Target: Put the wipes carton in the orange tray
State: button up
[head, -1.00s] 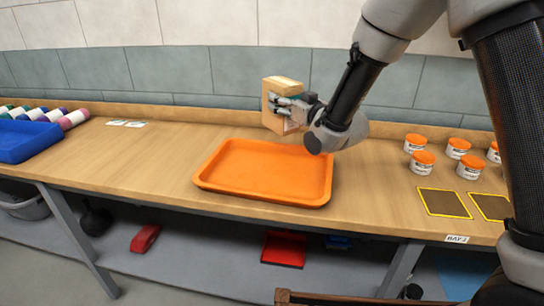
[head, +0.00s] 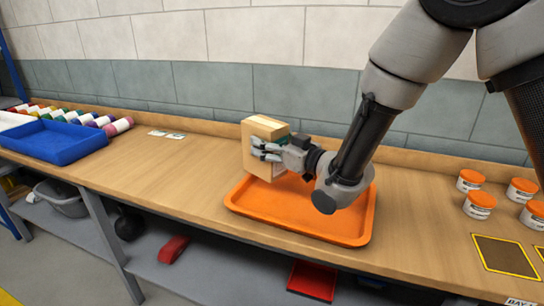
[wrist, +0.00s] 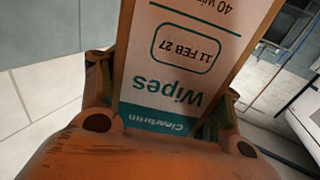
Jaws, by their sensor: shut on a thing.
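The wipes carton (head: 264,128) is a tan box with a teal band. In the wrist view the carton (wrist: 182,70) shows a white label reading "Wipes" and "11 FEB 27". My gripper (head: 268,150) is shut on it and holds it upright in the air. In the head view it appears at the back left of the orange tray (head: 340,238), overlapping its far left edge. The tray's visible floor is bare. My arm hides part of its back right side, and the exact height of the carton above the bench is hard to tell.
A blue tray (head: 60,145) and several coloured bottles (head: 118,126) stand at the left of the wooden bench. Several orange-lidded tubs (head: 479,204) and dark yellow-edged mats (head: 505,256) are at the right. Bare bench (head: 160,170) lies left of the orange tray. A tiled wall stands behind.

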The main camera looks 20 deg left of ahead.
jog(key=shift+f, duration=1.65)
jog(key=shift+f, duration=0.1)
jog(key=shift+f, duration=0.4)
jog(key=o, duration=1.4)
jog(key=shift+c, duration=0.2)
jog(key=shift+r, duration=0.15)
